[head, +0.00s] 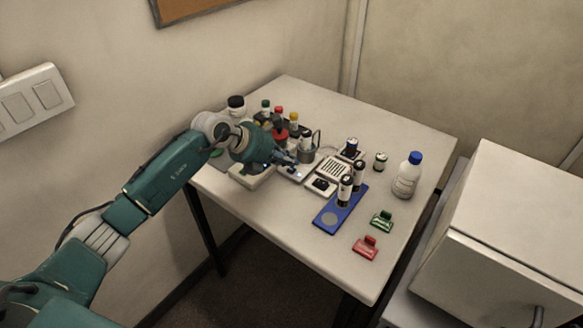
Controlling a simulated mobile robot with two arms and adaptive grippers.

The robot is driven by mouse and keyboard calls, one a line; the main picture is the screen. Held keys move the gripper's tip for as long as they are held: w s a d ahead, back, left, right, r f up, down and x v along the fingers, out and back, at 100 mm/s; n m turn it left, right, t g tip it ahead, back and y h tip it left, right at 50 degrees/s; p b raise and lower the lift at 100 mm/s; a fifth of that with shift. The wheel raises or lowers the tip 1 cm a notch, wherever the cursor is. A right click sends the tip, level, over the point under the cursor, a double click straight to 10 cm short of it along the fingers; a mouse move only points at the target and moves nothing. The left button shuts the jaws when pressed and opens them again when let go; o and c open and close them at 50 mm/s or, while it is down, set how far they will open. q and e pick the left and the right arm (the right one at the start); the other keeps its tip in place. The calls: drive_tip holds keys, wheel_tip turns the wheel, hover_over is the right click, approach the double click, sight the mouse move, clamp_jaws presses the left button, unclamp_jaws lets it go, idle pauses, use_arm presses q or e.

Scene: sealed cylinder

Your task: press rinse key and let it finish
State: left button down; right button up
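My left arm reaches in from the left over the white table. Its gripper (291,168) is small in the head view and points down and right, low over the pale instrument base (250,179) and small parts beside it. I cannot tell whether it touches anything, or whether its fingers are open or shut. A small unit with a black face (320,184) lies just right of the gripper, beside a white slotted block (333,169). No rinse key can be made out by label; my wrist hides part of this area. My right gripper is not in view.
A blue tray (328,217) holds dark cylinders with pale tops. A blue-capped bottle (406,176), a green clip (381,221) and a red clip (366,247) are to the right. Several colour-capped bottles stand behind my wrist. The table's (300,255) front is clear. A white cabinet (507,235) stands right.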

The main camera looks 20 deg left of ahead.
sight(290, 170)
use_arm(q)
drive_tip(key=shift+r, duration=0.1)
drive_tip(key=shift+r+p, duration=1.65)
drive_tip(key=shift+r, duration=0.8)
